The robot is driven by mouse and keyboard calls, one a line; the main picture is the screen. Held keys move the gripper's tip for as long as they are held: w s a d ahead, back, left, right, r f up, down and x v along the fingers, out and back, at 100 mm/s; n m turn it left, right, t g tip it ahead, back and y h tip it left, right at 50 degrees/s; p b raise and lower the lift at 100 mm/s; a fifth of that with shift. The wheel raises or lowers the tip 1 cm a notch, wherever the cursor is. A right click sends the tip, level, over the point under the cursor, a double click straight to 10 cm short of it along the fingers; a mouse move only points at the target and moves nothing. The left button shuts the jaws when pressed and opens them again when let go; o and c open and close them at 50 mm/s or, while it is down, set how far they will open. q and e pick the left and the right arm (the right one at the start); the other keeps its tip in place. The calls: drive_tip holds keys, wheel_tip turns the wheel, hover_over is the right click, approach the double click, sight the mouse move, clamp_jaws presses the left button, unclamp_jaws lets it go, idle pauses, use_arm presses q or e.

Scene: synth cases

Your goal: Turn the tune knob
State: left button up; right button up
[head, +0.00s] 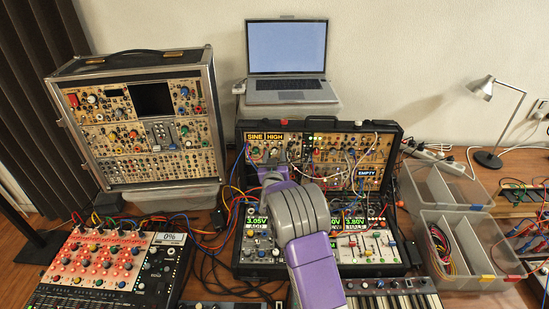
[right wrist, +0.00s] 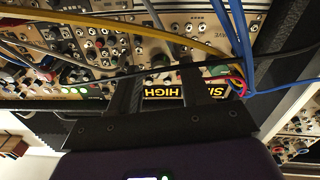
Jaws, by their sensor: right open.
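The black synth case (head: 320,125) stands open at the middle of the table, with SINE and HIGH labels (head: 265,140) on its upper row. My right arm reaches up over the case, and my right gripper (head: 266,165) is at the left part of its upper panel, just below those labels. In the right wrist view the right gripper (right wrist: 160,65) has two dark fingers spread apart, pointing at the panel of knobs, with the upside-down HIGH label (right wrist: 166,93) between them. Nothing is seen held. I cannot tell which small knob is the tune knob. My left gripper is not in view.
Patch cables (right wrist: 243,50) cross the panel close to the fingers. A second synth case (head: 150,125) stands at the left, and a red-panelled mixer (head: 100,260) is in front. A laptop (head: 287,60) is behind. Clear bins (head: 465,245) and a lamp (head: 482,88) are at the right.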

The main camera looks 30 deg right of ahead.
drive_tip(key=shift+c, duration=0.4)
clamp_jaws()
drive_tip(key=shift+n, duration=0.4)
drive_tip(key=shift+d+n+t+y, duration=0.1)
drive_tip(key=shift+n+t+y, duration=0.35)
drive_tip(key=shift+n, duration=2.25)
drive_tip(key=shift+o, duration=0.4)
unclamp_jaws()
drive_tip(key=shift+s, duration=0.15)
